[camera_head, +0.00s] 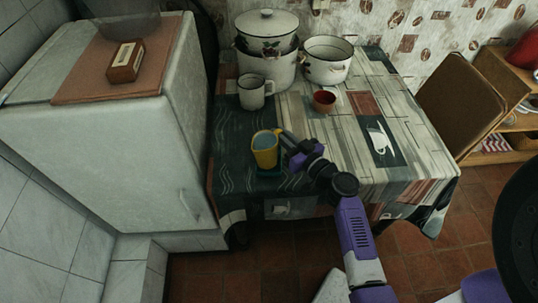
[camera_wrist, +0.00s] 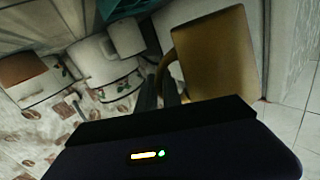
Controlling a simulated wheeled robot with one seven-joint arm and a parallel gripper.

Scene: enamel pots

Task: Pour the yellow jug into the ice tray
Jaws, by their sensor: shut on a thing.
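The yellow jug (camera_head: 264,150) is near the left front of the table, roughly upright, with a pale blue inside or content. My gripper (camera_head: 284,142) comes from the right and is shut on the jug's handle. In the wrist view the jug (camera_wrist: 215,55) fills the upper right, and my dark fingers (camera_wrist: 160,93) are at its handle. A teal thing, probably the ice tray (camera_head: 268,172), shows just below the jug and is mostly hidden by it. A teal patch also shows at the top of the wrist view (camera_wrist: 122,8). I cannot tell how high the jug is above it.
A white mug (camera_head: 252,95) stands behind the jug. A large lidded pot (camera_head: 266,70), an open white pot (camera_head: 327,65) and a small red-brown bowl (camera_head: 324,101) stand farther back. A white fridge (camera_head: 95,150) rises close on the left. The table's right part (camera_head: 415,160) is clear.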

